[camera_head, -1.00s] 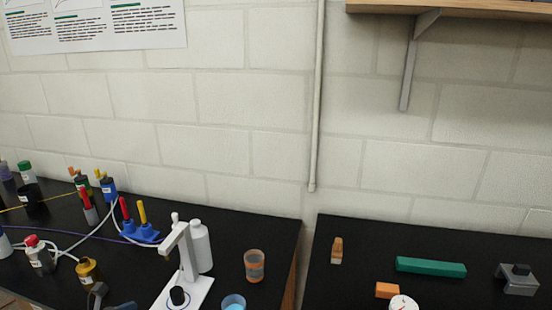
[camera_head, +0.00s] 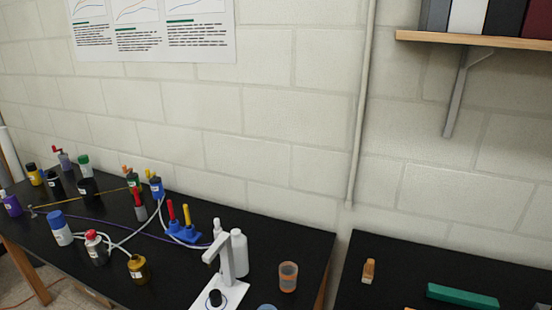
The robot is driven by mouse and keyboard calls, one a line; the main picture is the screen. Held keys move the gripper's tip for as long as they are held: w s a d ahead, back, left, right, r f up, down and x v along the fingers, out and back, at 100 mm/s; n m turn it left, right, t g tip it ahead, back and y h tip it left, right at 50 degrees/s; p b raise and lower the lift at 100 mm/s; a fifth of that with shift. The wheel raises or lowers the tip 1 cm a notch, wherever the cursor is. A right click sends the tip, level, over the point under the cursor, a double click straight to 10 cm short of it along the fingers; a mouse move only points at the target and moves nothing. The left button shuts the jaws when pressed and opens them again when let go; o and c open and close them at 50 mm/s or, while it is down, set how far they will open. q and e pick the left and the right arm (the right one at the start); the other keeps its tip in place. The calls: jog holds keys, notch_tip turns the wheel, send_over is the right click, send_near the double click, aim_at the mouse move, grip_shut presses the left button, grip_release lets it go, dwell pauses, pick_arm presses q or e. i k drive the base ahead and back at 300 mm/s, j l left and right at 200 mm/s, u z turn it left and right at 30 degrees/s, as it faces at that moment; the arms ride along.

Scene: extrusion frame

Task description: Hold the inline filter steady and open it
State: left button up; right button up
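I cannot tell for certain which thing is the inline filter. White tubing (camera_head: 127,238) runs across the left black bench among several small capped vessels. Near it are a white bottle with a blue cap (camera_head: 60,228), a pale vessel with a red cap (camera_head: 96,247), and a gold-brown one with a dark label (camera_head: 139,269). A grey cylinder with a red top (camera_head: 139,206) and a blue-bodied vessel (camera_head: 156,187) stand farther back. Neither of my grippers is in view.
A blue rack with red and yellow handles (camera_head: 184,232), a white stand (camera_head: 227,265), a white bottle (camera_head: 239,252) and an orange-tinted cup (camera_head: 288,276) occupy the bench's right part. A gap separates the right bench, with a brush (camera_head: 369,270) and green block (camera_head: 462,296).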

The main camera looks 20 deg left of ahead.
aim_at(64, 237)
jog(key=u, duration=2)
jog(key=i+j+z, duration=0.25)
jog(key=i+j, duration=0.2)
jog(key=i+j+z, duration=0.15)
jog(key=j, duration=0.25)
jog(key=i+j+z, duration=0.3)
jog(key=j, duration=0.4)
jog(key=i+j+z, duration=0.1)
jog(key=i+j, duration=0.15)
jog(key=i+j+z, duration=0.15)
jog(key=j, duration=0.3)
